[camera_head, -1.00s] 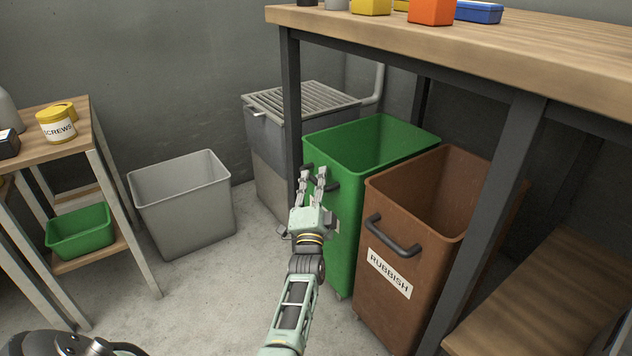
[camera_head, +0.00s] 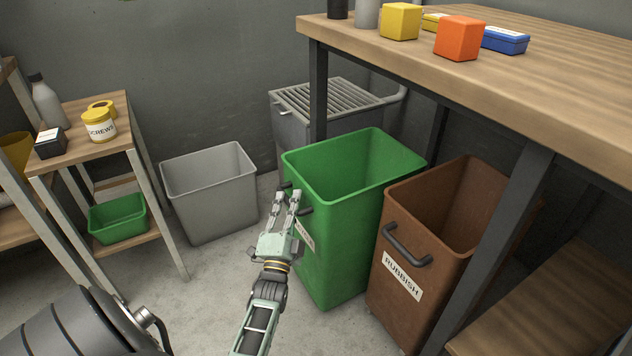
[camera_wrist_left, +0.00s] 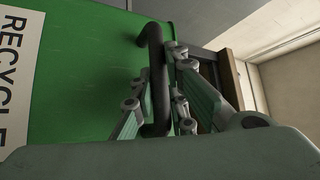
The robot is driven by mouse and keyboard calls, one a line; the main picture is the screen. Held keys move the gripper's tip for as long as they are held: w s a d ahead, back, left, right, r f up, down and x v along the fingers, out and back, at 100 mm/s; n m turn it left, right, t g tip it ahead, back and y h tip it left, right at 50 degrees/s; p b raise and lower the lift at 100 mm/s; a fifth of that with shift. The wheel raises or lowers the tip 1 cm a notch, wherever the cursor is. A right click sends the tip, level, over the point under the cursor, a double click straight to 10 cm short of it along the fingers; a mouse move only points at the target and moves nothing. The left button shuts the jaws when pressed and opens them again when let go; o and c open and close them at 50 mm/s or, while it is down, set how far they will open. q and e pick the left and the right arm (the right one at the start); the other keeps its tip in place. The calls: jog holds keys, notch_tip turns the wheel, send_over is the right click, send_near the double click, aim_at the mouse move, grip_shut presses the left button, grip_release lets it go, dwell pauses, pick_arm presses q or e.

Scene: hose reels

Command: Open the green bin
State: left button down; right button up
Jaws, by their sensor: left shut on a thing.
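The green bin (camera_head: 345,240) stands under the edge of the workbench, open at the top and empty as far as I see. It also shows in the left wrist view (camera_wrist_left: 85,70) with a "RECYCLE" label (camera_wrist_left: 18,75). My left gripper (camera_head: 287,200) is at the bin's front face, shut on its dark handle (camera_wrist_left: 155,75). In the left wrist view the handle bar runs between the fingers. In the head view the fingers hide the middle of the handle. My right gripper is not in view.
A brown rubbish bin (camera_head: 400,285) stands close at the right of the green bin. A grey bin (camera_head: 212,198) stands to the left, with bare floor between. The workbench (camera_head: 560,90) and its dark legs are behind and right. A small shelf (camera_head: 75,150) is far left.

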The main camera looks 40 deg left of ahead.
pick_arm(q)
jog(key=s+a+p, duration=0.2)
jog(key=s+a, duration=0.1)
jog(key=s, duration=0.5)
jog(key=shift+s+a+f, duration=0.15)
jog(key=shift+s+a, duration=0.1)
jog(key=shift+s, duration=0.15)
jog(key=c, duration=2)
grip_release()
jog(key=v, duration=1.2)
